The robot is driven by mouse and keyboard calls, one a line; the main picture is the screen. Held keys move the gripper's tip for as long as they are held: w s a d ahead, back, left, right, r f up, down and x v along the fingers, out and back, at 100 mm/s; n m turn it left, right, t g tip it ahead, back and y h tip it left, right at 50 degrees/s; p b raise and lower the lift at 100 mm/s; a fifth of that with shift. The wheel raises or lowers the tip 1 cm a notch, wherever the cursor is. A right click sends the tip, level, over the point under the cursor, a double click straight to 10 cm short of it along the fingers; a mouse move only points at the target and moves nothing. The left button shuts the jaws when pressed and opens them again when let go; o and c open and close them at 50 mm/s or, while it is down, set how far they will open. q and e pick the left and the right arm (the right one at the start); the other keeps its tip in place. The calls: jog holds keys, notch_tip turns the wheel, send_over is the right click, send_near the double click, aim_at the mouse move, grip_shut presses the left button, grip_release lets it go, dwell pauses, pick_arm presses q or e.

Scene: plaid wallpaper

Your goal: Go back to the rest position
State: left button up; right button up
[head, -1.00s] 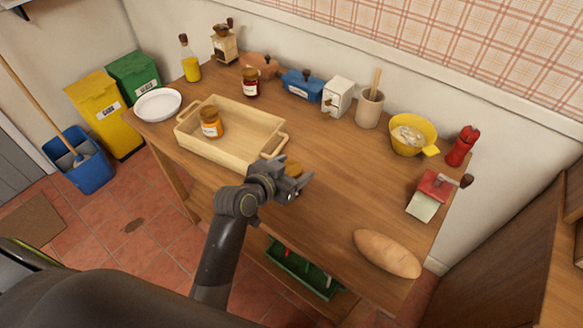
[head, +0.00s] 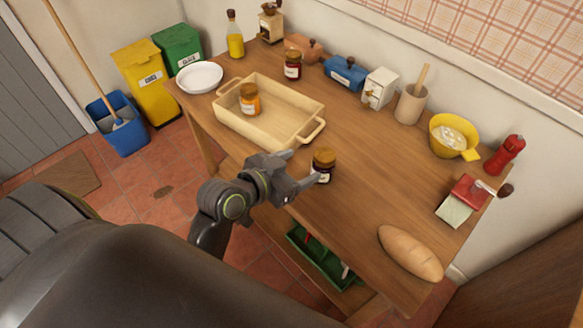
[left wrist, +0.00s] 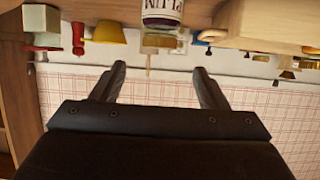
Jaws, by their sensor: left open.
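My left gripper (head: 303,170) is open and empty at the table's front edge, its fingers pointing toward a dark jar with an orange-brown lid (head: 323,166). The jar stands upright on the table, just beyond the fingertips. In the left wrist view, which is upside down, the open fingers (left wrist: 159,68) have nothing between them. The jar, labelled PLUM (left wrist: 162,10), is at the top edge there, cut off by the frame. My right gripper is in neither view.
A wooden tray (head: 229,120) holding an orange jar (head: 249,99) lies left of the plum jar. A bread loaf (head: 410,252) and a red-and-white item (head: 466,195) lie at the right. A yellow bowl (head: 438,130) stands further back. The wooden table (head: 365,195) has clear middle space.

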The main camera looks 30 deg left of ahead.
pick_arm(q)
jog(key=shift+v, duration=0.85)
